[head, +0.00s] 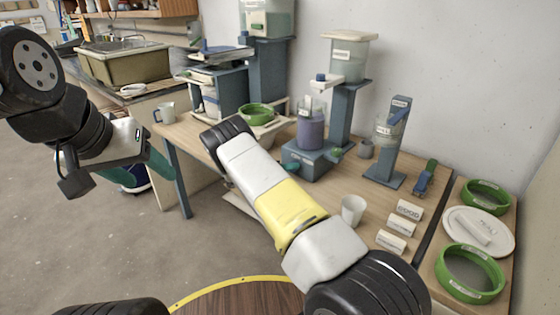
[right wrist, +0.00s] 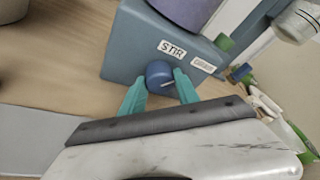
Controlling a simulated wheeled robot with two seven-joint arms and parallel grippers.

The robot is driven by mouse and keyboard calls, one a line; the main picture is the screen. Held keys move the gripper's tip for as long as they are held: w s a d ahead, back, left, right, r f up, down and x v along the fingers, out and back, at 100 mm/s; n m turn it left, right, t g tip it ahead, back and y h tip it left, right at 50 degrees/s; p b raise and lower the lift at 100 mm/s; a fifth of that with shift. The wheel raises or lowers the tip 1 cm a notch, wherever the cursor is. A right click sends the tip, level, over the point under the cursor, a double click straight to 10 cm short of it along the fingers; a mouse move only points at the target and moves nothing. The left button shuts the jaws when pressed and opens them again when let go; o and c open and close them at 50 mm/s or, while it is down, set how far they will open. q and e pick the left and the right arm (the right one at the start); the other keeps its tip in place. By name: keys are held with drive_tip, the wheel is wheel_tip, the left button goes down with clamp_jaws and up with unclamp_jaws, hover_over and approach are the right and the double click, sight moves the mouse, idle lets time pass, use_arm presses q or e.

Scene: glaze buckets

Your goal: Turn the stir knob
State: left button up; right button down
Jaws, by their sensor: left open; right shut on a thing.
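The stir knob (right wrist: 159,76) is a round dark blue knob with a pale pointer line. It is on the front of a blue-grey mixer base (right wrist: 128,45), just below a white STIR label (right wrist: 171,49). My right gripper (right wrist: 158,88) is shut on the knob, one teal finger on each side. In the head view, the mixer base (head: 312,162) carries a purple bucket (head: 310,133). Only a teal bit of my right gripper (head: 291,167) shows there, and my forearm hides much around it. My left gripper (head: 152,168) is open and empty, left of the table.
A green knob (right wrist: 224,42) is right of the labels. A white cup (head: 352,209) and label cards (head: 398,227) stand on the table's front part. Dispensers on posts (head: 344,112) rise behind the mixer. Green rings (head: 438,270) lie at the right. The floor at left is clear.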

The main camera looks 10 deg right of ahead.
drive_tip(key=shift+a, duration=0.1)
drive_tip(key=c, duration=0.9)
unclamp_jaws()
drive_tip(key=shift+v, duration=3.85)
